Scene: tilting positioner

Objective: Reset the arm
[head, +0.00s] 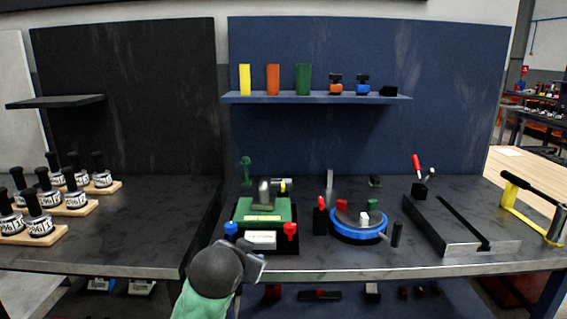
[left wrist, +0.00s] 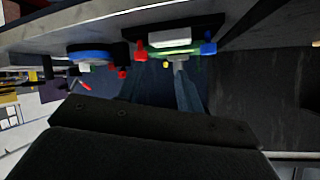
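The tilting positioner, a green block on a black base (head: 265,213), stands near the front edge of the bench. It has a blue knob (head: 231,229) at its left front, a red knob (head: 290,230) at its right front and a grey lever-like part (head: 264,190) on top. My left gripper (head: 252,264) is low in front of the bench edge, below the positioner and apart from it. In the left wrist view the red knob (left wrist: 141,50) and blue knob (left wrist: 208,48) show beyond the dark gripper body. My right gripper is not in view.
A blue round turntable (head: 358,232) stands right of the positioner, with a metal channel fixture (head: 455,228) further right. Black-handled weights on wooden boards (head: 75,208) fill the left bench. A blue shelf (head: 315,98) holds coloured blocks.

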